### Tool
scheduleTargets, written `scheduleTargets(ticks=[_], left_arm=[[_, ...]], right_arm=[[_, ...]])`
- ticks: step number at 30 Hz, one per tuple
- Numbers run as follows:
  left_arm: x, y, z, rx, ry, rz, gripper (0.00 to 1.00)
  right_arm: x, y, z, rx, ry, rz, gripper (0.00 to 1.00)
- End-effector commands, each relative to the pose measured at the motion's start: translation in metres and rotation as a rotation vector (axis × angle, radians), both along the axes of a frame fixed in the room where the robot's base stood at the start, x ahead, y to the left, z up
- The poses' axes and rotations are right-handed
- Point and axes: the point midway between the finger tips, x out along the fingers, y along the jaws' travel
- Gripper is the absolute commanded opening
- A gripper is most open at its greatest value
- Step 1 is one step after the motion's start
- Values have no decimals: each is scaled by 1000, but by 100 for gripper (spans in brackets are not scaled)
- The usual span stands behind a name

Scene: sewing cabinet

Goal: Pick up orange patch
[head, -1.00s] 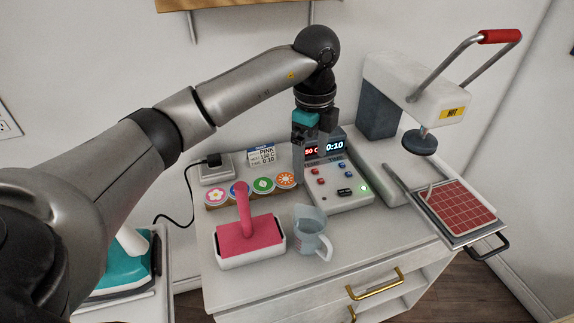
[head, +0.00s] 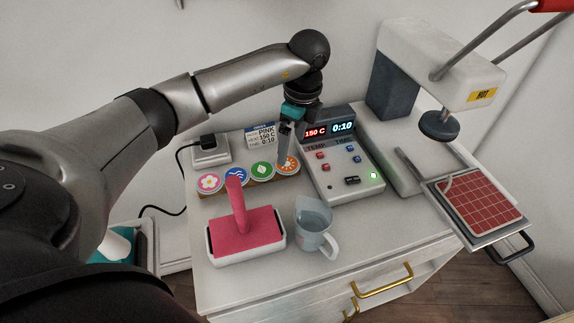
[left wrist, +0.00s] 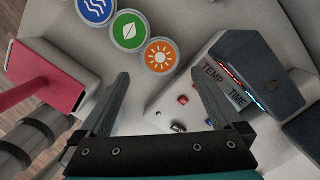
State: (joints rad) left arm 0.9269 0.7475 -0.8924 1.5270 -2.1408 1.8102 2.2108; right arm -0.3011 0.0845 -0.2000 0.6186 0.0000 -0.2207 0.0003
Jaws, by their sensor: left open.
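The orange patch (head: 287,166) is a round disc with a white sun design. It sits at the right end of a row of round patches on a low wooden holder. It also shows in the left wrist view (left wrist: 161,55), ahead of the fingertips. My left gripper (head: 283,163) points down over the orange patch in the head view, and a finger overlaps it there. In the left wrist view the fingers (left wrist: 160,77) are apart with nothing between them. I cannot tell the exact height of the fingertips above the patch. My right gripper is not in view.
The control box (head: 344,165) stands close to the right of the patch. A pink-handled roller or pad in a white tray (head: 246,238) and a clear jug (head: 314,228) stand in front. The heat press (head: 440,75) is at right, with a red gridded pad (head: 478,205).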

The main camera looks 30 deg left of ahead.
Motion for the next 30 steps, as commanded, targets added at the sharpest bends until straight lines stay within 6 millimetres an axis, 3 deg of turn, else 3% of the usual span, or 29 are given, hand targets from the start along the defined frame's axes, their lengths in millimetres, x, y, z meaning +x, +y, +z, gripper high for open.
scheduleTargets(ticks=[12, 30], left_arm=[[-1, 10, -50, -1, 1, -1, 100], [-1, 10, -54, -1, 0, -1, 100]], right_arm=[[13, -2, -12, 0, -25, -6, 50], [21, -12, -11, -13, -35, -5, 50]])
